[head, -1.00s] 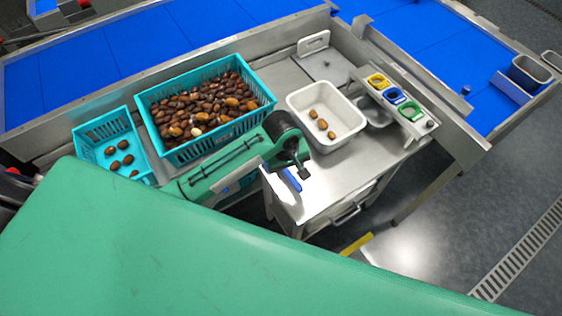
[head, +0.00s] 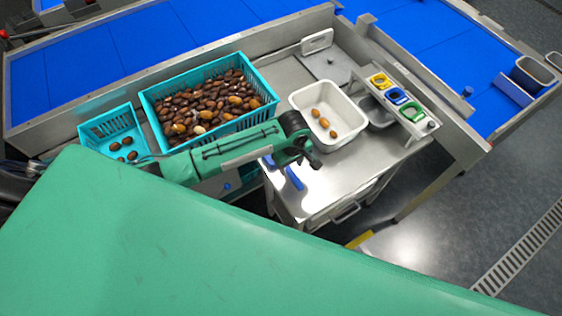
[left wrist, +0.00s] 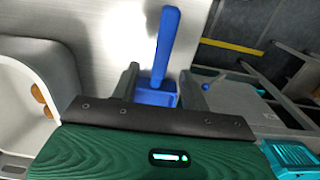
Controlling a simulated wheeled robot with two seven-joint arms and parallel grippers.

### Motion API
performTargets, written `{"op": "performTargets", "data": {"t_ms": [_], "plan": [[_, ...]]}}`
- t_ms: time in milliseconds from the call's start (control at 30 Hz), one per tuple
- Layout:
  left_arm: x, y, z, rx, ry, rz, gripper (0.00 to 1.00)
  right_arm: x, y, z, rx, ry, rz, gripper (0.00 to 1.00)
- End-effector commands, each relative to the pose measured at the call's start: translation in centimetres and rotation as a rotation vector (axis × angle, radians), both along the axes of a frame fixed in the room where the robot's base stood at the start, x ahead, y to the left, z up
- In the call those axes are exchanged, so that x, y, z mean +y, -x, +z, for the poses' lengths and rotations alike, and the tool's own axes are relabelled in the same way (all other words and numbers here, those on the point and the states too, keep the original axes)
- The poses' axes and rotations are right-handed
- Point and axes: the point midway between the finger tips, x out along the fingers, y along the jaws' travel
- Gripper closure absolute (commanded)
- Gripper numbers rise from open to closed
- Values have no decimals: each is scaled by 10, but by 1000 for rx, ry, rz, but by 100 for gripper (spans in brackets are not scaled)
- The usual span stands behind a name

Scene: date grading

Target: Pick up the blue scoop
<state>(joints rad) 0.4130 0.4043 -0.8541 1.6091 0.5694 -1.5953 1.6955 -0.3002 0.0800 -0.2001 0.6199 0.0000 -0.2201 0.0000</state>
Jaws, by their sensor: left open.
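The blue scoop (head: 294,178) lies on the steel table near its front edge, partly hidden by my left gripper in the head view. In the left wrist view its long blue handle (left wrist: 166,40) points away from the gripper, and its boxy blue body (left wrist: 150,97) sits between the fingers, partly covered by the gripper's dark front edge. My left gripper (head: 312,163) is open, with one finger on each side of the scoop (left wrist: 160,86). I cannot tell whether a finger touches it. My right gripper is not in view.
A white tub (head: 358,126) with a few dates stands just behind the gripper. Teal crates of dates (head: 262,84) (head: 82,138) stand to the left. A rack (head: 425,121) with yellow, blue and green rings is at the right. Blue conveyor belts (head: 420,35) run behind.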

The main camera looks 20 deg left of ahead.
Motion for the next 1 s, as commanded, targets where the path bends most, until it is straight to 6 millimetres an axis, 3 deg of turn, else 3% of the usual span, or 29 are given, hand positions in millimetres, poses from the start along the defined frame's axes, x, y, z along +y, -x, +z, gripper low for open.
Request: {"op": "performTargets", "data": {"t_ms": [400, 700, 933, 1000], "plan": [[5, -2, -46, 1, 0, 0, 55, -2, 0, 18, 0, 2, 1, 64], [5, -2, -51, -1, 1, -1, 55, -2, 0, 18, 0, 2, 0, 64], [5, -2, -51, 0, 0, -1, 98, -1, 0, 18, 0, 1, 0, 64], [5, -2, -51, 0, 0, -1, 100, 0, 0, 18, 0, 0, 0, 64]]}}
